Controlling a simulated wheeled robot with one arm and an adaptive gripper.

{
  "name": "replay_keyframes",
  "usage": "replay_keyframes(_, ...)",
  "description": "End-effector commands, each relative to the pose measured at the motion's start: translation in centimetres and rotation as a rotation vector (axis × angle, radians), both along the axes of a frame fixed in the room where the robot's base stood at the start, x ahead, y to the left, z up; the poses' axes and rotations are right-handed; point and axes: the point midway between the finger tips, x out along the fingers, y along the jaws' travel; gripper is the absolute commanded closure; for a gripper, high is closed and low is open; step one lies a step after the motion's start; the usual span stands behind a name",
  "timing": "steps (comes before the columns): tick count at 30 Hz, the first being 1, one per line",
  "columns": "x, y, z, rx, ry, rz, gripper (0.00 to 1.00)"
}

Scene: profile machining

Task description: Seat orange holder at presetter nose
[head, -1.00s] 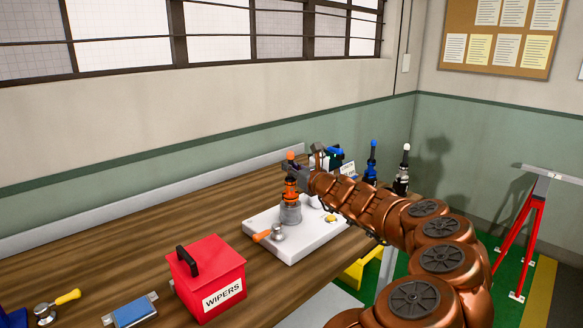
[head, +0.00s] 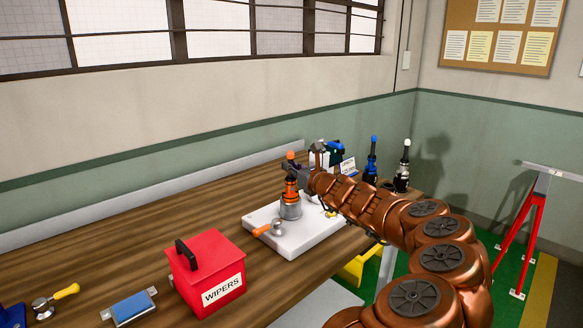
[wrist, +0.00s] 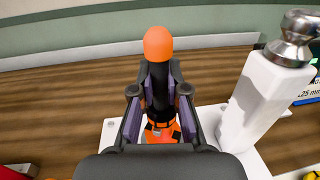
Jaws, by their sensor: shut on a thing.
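The orange holder (head: 291,189) is upright, with an orange tip and dark neck. My gripper (head: 294,172) is shut on its upper part. In the wrist view the orange tip (wrist: 158,45) rises above the two fingers (wrist: 160,105), which close on the dark neck from both sides. The presetter has a white base plate (head: 310,238) and a grey round nose (head: 290,211). The holder stands directly over the nose, its lower end at or in the nose's top. I cannot tell whether it is fully down, as the wrist view hides its lower end behind my gripper.
An orange-handled lever (head: 268,230) is at the plate's front left. A white column (wrist: 260,100) stands close right of my gripper. Blue-tipped (head: 371,165) and white-tipped (head: 402,170) holders stand behind.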

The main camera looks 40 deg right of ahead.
Motion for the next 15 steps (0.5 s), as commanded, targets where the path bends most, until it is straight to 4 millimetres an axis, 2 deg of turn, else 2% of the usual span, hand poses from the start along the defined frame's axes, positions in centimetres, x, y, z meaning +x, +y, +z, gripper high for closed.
replay_keyframes(1,0.0,-0.01,-0.02,0.0,0.0,0.0,0.84)
replay_keyframes(9,0.0,-0.01,-0.04,0.0,0.001,0.0,0.57)
replay_keyframes(15,0.0,0.0,-0.05,0.0,0.001,0.0,0.57)
